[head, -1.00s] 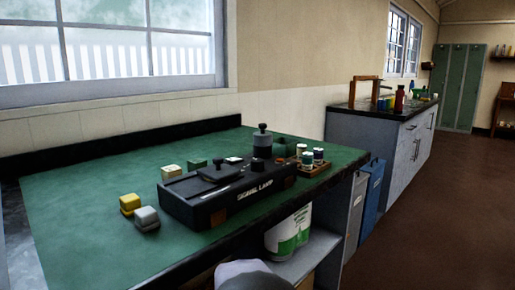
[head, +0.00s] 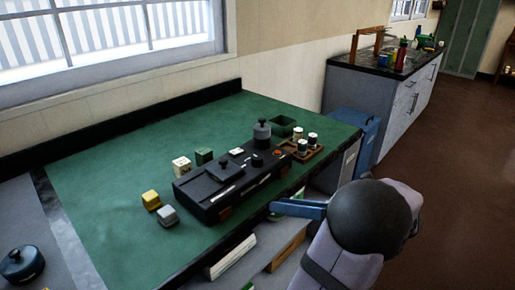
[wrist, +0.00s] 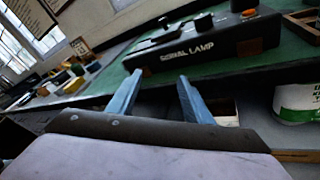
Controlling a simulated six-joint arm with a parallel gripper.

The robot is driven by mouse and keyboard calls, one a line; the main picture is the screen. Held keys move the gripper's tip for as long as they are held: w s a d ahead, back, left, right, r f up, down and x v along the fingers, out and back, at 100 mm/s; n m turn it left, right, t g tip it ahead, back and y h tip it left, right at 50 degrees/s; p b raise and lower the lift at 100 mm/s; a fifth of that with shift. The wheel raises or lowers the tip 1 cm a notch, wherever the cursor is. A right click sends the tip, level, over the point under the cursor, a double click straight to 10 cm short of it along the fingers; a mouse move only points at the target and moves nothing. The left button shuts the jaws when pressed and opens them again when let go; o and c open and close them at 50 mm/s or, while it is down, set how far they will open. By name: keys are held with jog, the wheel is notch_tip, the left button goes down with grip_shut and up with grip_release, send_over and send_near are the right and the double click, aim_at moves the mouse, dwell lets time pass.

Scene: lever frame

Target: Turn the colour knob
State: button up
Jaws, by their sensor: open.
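The black box (head: 225,196) lettered SIGNAL LAMP stands on the green bench; its front also shows in the wrist view (wrist: 222,50). Its top carries a raised black plate (head: 222,172), a small dark knob-like part (wrist: 204,21) and an orange button (head: 277,153). I cannot tell for sure which part is the colour knob. My gripper (wrist: 158,80) is open and empty, its blue fingers pointing at the box's front, apart from it. In the head view my gripper (head: 290,208) is at the bench's front edge.
Yellow and grey blocks (head: 159,207) lie left of the box, and cream and green blocks (head: 192,161) behind it. A wooden tray (head: 306,151) with small jars is at the right. Left bench surface (head: 95,190) is mostly clear. A shelf with items lies below the edge.

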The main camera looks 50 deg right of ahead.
jog(key=w+d+r+t+p, duration=0.1)
jog(key=w+d+r+p, duration=0.1)
jog(key=d+r, duration=0.1)
jog(key=n+t+h+p, duration=0.1)
jog(key=n+h+p, duration=0.1)
jog(key=n+p, duration=0.15)
send_near(257, 156)
jog(key=shift+w+a+f+n+b, duration=0.15)
jog(key=shift+w+a+f+b, duration=0.1)
jog(key=shift+w, duration=0.35)
jog(key=shift+w+a+f+n+b, duration=0.15)
jog(key=shift+w+f+b, duration=0.1)
jog(key=shift+w, duration=0.35)
jog(key=shift+w, duration=0.15)
jog(key=shift+p+x, duration=0.65)
jog(key=shift+x, duration=2.85)
jog(key=shift+r, duration=0.1)
jog(key=c, duration=1.1)
jog(key=shift+o, duration=0.2)
